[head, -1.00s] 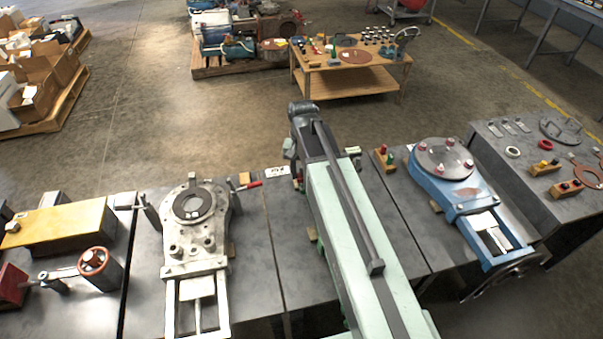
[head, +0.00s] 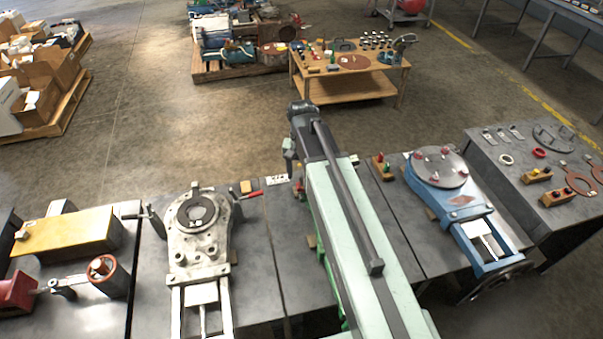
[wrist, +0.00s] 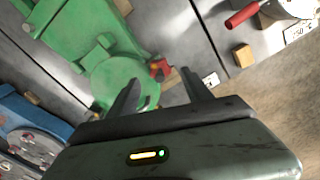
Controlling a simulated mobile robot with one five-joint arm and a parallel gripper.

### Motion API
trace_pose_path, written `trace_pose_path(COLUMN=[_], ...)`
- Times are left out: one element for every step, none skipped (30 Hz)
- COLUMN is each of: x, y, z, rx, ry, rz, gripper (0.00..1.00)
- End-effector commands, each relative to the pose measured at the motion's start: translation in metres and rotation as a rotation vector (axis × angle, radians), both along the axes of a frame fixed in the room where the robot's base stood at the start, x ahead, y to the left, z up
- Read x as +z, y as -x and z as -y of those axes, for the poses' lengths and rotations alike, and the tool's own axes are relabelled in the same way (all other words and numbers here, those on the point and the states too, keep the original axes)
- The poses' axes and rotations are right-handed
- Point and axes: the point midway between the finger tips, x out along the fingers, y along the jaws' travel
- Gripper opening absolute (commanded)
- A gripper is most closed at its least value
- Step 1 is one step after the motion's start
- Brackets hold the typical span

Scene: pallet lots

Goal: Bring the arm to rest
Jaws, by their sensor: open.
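My arm stretches forward over the workbench (head: 285,255) in the head view. My gripper (wrist: 160,88) shows in the wrist view with its two dark fingers apart and nothing between them. Beyond the fingers is a green machine fixture (wrist: 95,40) on the bench, with a small red part (wrist: 160,69) beside its round end. The fingers appear to be above the bench; their height is hard to tell. In the head view my arm hides most of the green fixture, and the fingertips cannot be made out.
A grey fixture (head: 197,250) stands left of my arm and a blue fixture (head: 462,210) right of it. A red-handled tool (head: 247,195) and a small wooden block (wrist: 243,56) lie near the bench's far edge. Beyond are open floor and a wooden table (head: 350,88).

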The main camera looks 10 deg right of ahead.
Motion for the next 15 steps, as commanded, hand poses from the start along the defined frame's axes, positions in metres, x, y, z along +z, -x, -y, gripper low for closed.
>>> trace_pose_path(x=[0.020, 0.024, 0.028, 0.030, 0.032, 0.032, 0.032, 0.031, 0.030, 0.029, 0.029, 0.029, 0.029, 0.029, 0.029], y=[0.000, 0.000, 0.000, 0.000, 0.000, 0.000, 0.000, 0.000, 0.000, 0.000, 0.000, 0.000, 0.000, 0.000, 0.000], z=[0.000, 0.000, 0.000, 0.000, 0.000, 0.000, 0.000, 0.000, 0.000, 0.000, 0.000, 0.000, 0.000, 0.000, 0.000], rx=[0.000, 0.000, 0.000, 0.000, 0.000, 0.000, 0.000, 0.000, 0.000, 0.000, 0.000, 0.000, 0.000, 0.000, 0.000], ry=[0.000, 0.000, 0.000, 0.000, 0.000, 0.000, 0.000, 0.000, 0.000, 0.000, 0.000, 0.000, 0.000, 0.000, 0.000], rz=[0.000, 0.000, 0.000, 0.000, 0.000, 0.000, 0.000, 0.000, 0.000, 0.000, 0.000, 0.000, 0.000, 0.000, 0.000], gripper=[0.58, 0.58, 0.58, 0.58, 0.58, 0.58, 0.58, 0.58, 0.58, 0.58, 0.58, 0.58, 0.58, 0.58, 0.58])
